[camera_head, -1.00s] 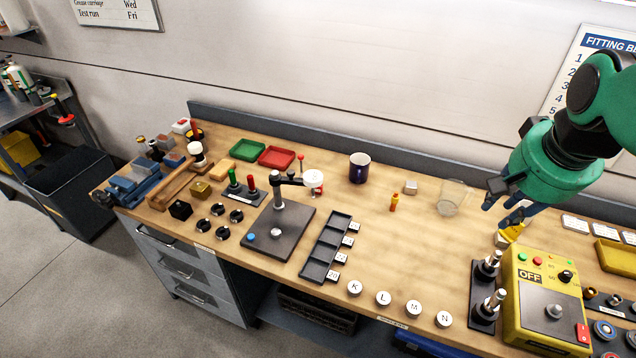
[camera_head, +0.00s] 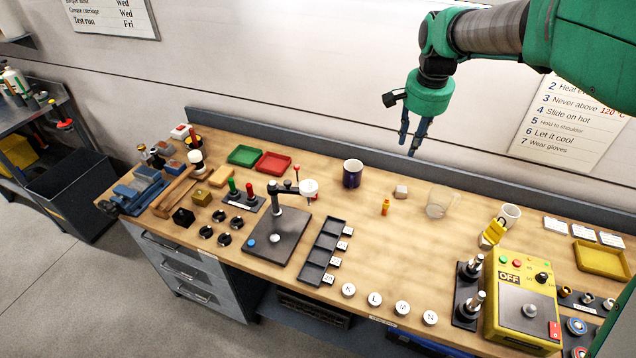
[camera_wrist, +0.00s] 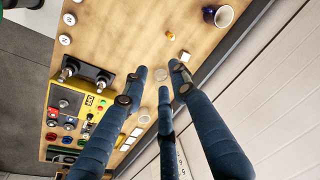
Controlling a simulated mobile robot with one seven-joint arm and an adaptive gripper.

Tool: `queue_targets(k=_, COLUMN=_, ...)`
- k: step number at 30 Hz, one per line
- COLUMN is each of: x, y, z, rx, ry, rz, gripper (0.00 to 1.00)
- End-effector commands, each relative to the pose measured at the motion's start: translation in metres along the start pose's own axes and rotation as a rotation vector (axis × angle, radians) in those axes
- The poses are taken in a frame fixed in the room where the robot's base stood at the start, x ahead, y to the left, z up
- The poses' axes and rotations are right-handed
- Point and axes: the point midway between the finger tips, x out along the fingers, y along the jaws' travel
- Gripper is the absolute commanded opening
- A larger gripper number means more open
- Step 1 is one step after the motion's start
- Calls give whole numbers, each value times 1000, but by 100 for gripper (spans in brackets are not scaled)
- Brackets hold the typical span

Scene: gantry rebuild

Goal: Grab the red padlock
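I cannot single out a red padlock for certain. A small red piece (camera_head: 555,329) sits on the front right corner of the yellow OFF box (camera_head: 500,318); its shape is too small to tell. Another red and white piece (camera_head: 180,131) lies at the bench's far left end, also too small to name. My gripper (camera_head: 411,146) hangs above the bench's back edge, well apart from both. In the wrist view its blue fingers (camera_wrist: 163,78) are spread, with nothing held between them.
On the wooden bench (camera_head: 400,255) stand a dark blue mug (camera_head: 352,174), a clear beaker (camera_head: 439,203), a white cup (camera_head: 510,215) and a yellow piece (camera_head: 493,233). A black press stand (camera_head: 277,237) is at centre left. Upright metal posts (camera_head: 470,290) flank the yellow box.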

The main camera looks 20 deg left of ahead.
Motion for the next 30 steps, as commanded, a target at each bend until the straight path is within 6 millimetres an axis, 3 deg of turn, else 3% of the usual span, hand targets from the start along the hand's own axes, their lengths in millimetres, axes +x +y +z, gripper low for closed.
queue_targets(k=14, x=61, y=-116, z=-27, rx=67, ry=-70, rz=46, gripper=27)
queue_targets(k=22, x=107, y=-177, z=-26, rx=106, ry=-101, rz=78, gripper=27)
queue_targets(k=30, x=159, y=-233, z=-12, rx=143, ry=-129, rz=115, gripper=27)
